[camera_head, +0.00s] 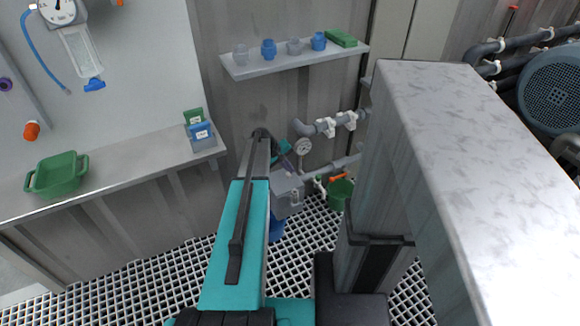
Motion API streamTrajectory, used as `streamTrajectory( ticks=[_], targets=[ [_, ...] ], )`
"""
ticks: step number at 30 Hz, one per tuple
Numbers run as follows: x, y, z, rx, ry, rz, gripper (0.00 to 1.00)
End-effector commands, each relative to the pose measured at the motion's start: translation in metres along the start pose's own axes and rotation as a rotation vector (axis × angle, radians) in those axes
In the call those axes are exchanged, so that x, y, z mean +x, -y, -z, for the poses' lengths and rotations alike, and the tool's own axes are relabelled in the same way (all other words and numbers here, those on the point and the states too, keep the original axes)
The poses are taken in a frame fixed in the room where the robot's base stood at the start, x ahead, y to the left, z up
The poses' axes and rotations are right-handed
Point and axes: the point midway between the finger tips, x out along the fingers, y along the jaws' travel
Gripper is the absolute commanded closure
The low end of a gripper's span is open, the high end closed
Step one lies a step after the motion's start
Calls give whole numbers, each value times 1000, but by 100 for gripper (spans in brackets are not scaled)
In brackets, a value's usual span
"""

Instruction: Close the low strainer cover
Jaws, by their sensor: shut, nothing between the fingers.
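A grey box-shaped housing (288,200), which looks like the low strainer, sits low near the back wall beside the pipework. Its light top face (286,182) shows, but I cannot tell whether this is the cover or how far it stands open. My teal arm reaches up in front of it and hides its left side. The small dark end of my arm, my gripper (291,166), is just above the housing's top. It is shut and holds nothing. Its fingertips are too small to make out, and I cannot tell whether it touches the housing.
Grey pipes with white valves (330,127) and a gauge (303,147) are close right of my gripper. A green bucket (340,193) stands on the grating. A shelf (295,62) with cups is above. A bench (110,172) with a green tray (57,176) runs left.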

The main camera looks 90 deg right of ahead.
Motion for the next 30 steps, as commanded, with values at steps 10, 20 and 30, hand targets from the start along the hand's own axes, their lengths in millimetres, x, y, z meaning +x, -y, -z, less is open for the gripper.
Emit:
streamTrajectory(
  ticks=[10, 20, 30],
  targets=[
    [4, 5, 2, -8, -4, 0, 100],
    [5, 6, 3, -9, -5, 1, 100],
    [-4, 4, 4, -10, -7, 1, 100]
  ],
)
